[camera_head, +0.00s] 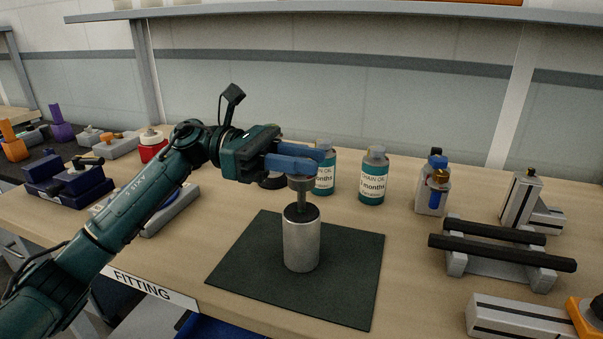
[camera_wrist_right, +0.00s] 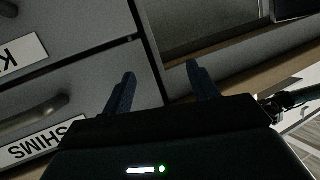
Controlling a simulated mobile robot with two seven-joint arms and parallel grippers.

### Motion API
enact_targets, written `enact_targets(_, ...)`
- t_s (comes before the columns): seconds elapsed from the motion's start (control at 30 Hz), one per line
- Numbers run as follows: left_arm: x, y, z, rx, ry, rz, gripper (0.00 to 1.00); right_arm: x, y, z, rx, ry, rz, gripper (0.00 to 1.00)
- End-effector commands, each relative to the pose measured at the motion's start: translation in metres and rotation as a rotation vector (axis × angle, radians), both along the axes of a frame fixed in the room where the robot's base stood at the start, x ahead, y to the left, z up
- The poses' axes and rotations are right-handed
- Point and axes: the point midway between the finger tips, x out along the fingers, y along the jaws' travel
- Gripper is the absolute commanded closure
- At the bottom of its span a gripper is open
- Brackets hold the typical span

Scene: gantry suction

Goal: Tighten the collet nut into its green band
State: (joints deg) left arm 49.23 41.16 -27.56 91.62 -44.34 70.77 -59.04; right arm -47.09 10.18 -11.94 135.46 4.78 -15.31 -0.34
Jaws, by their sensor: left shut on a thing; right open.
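My left gripper (camera_head: 303,163) has its blue fingers shut on the top of a grey round part (camera_head: 301,184), which looks like the collet nut. The fingers hide much of it. A narrower grey stem shows below it, over the dark top of an upright silver cylinder (camera_head: 301,245). I cannot tell how far the stem sits in the cylinder. I cannot make out a green band. In the right wrist view my right gripper (camera_wrist_right: 161,75) is open and empty, with dark drawer fronts beyond its fingers.
The cylinder stands on a dark green mat (camera_head: 350,285). Behind are two oil bottles, one (camera_head: 373,178) clear and one (camera_head: 325,172) partly behind the gripper. A black-barred stand (camera_head: 500,256) and grey rails (camera_head: 520,318) are at the right. Dark blue fixtures (camera_head: 68,180) are at the left.

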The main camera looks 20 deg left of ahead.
Motion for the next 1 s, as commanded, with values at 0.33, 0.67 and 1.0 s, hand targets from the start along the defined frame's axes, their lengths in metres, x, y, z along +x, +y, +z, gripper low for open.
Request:
enact_targets(0.33, 0.0, -0.0004, -0.0003, 0.0, 0.001, -0.064, 0.96, -0.0016, -0.0028, 0.0018, -0.005, -0.023, -0.005, 0.41)
enact_targets(0.67, -0.0002, -0.0006, -0.0002, 0.0, 0.001, -0.065, 0.96, -0.0014, -0.0031, 0.0023, -0.005, -0.025, -0.006, 0.41)
enact_targets(1.0, -0.0001, -0.0004, -0.0002, 0.0, 0.001, -0.064, 0.53, -0.0014, -0.0032, 0.0024, -0.005, -0.025, -0.006, 0.41)
